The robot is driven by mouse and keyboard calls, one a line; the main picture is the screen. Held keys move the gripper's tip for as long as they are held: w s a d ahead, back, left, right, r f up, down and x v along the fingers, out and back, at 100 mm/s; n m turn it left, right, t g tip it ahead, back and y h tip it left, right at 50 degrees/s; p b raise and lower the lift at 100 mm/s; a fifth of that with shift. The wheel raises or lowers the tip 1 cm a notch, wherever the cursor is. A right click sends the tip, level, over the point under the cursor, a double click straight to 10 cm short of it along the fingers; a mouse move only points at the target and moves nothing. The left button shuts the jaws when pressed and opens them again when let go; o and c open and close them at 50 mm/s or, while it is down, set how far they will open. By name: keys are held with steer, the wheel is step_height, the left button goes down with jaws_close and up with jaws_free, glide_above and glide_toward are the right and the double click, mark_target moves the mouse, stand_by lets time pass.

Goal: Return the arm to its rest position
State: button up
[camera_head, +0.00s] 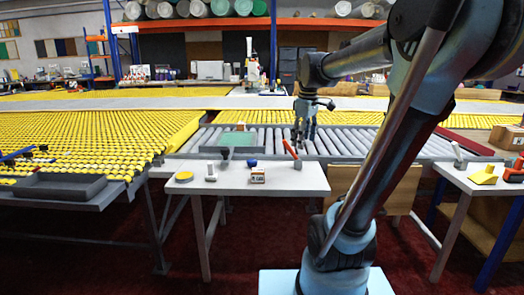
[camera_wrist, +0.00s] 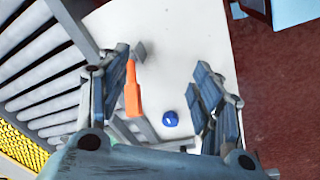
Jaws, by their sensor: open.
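My arm reaches from the right foreground over the work area in the head view. My gripper (camera_head: 303,138) hangs above the roller conveyor, close to the back edge of the white table (camera_head: 300,182). In the wrist view my gripper (camera_wrist: 152,85) has its fingers spread apart with nothing clamped between them. An orange-handled tool (camera_wrist: 132,92) shows below, near the left finger; it also shows in the head view (camera_head: 291,151). A blue round object (camera_wrist: 170,118) lies on the table between the fingers in the wrist view.
The white table also bears a yellow disc (camera_head: 184,176), a small labelled box (camera_head: 257,176) and a grey piece (camera_head: 211,172). A green tray (camera_head: 237,139) is behind. A side table at right holds a yellow block (camera_head: 483,176). A cardboard box (camera_head: 507,137) stands beyond.

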steer(key=s+d+f+m, duration=0.2)
steer(key=s+f+m, duration=0.3)
steer(key=s+f, duration=0.4)
steer(key=s+d+f+m, duration=0.1)
steer(key=s+f+m, duration=0.4)
steer(key=s+f, duration=0.5)
steer(key=shift+s+d+f+t, duration=0.3)
steer(key=shift+d+f, duration=0.05)
steer(key=shift+d, duration=0.05)
steer(key=shift+w+f, duration=0.2)
steer(key=shift+w, duration=0.25)
